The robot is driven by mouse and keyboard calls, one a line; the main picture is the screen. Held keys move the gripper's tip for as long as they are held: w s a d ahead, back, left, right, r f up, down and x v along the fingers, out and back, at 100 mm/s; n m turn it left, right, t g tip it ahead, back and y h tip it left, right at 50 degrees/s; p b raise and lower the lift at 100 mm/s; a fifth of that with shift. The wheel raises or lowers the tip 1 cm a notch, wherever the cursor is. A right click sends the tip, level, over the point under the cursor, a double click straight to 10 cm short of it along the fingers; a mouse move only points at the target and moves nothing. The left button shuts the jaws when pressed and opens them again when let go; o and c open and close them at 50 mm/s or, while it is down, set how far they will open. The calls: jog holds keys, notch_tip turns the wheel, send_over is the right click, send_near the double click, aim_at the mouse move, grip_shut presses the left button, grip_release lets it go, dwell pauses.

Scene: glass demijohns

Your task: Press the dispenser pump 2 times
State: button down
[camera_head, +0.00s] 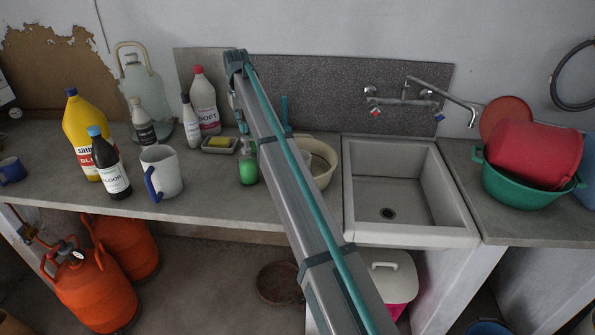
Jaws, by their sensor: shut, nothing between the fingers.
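The soap dispenser (248,169) is a small green bottle with a pale pump head (246,143) on top. It stands upright near the middle of the counter, just left of my arm. My gripper (243,128) points down from the far end of the arm, mostly hidden behind it. Its tips look shut and empty, close above or behind the pump head in this view. I cannot tell whether they touch it.
A soap dish with a yellow sponge (219,142) sits behind the dispenser. A white mug (161,172) and several bottles stand to the left. A cream basin (322,165) and the sink (386,180) are to the right. The counter in front of the dispenser is clear.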

aim_at(245, 137)
jog(key=shift+f, duration=0.1)
jog(key=shift+f+b, duration=0.3)
jog(key=shift+f, duration=1.4)
jog(key=shift+r, duration=0.15)
jog(key=shift+r+p, duration=0.9)
jog(key=shift+r, duration=0.75)
jog(key=shift+f, duration=0.3)
jog(key=shift+f+b, duration=0.35)
jog(key=shift+f, duration=1.15)
jog(key=shift+r, duration=0.2)
jog(key=shift+r+p, duration=0.85)
jog(key=shift+r, duration=0.8)
